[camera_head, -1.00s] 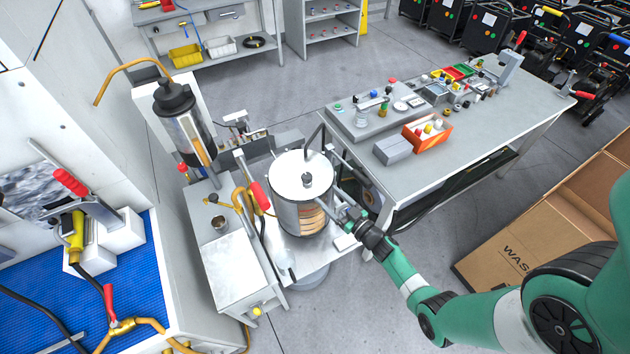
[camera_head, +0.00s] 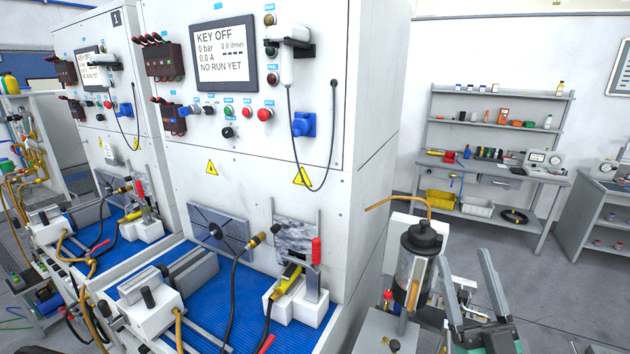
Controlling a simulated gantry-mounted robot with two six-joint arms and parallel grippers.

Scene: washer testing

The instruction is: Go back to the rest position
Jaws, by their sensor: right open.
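My right gripper (camera_head: 465,268) shows at the lower right of the head view. Its two long grey fingers point up and stand apart, with nothing between them. Green parts of my right arm show just below at the bottom edge. The gripper appears just right of a dark-topped metal canister (camera_head: 424,238) and partly overlaps the area around it; I cannot tell how far apart they are in depth. My left gripper is not in view.
A white test cabinet (camera_head: 375,130) with a screen reading KEY OFF fills the middle. Its blue mat (camera_head: 222,300) bears clamps, hoses and a yellow connector (camera_head: 287,279). A shelved grey bench (camera_head: 520,178) stands at the back right. Grey floor shows between.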

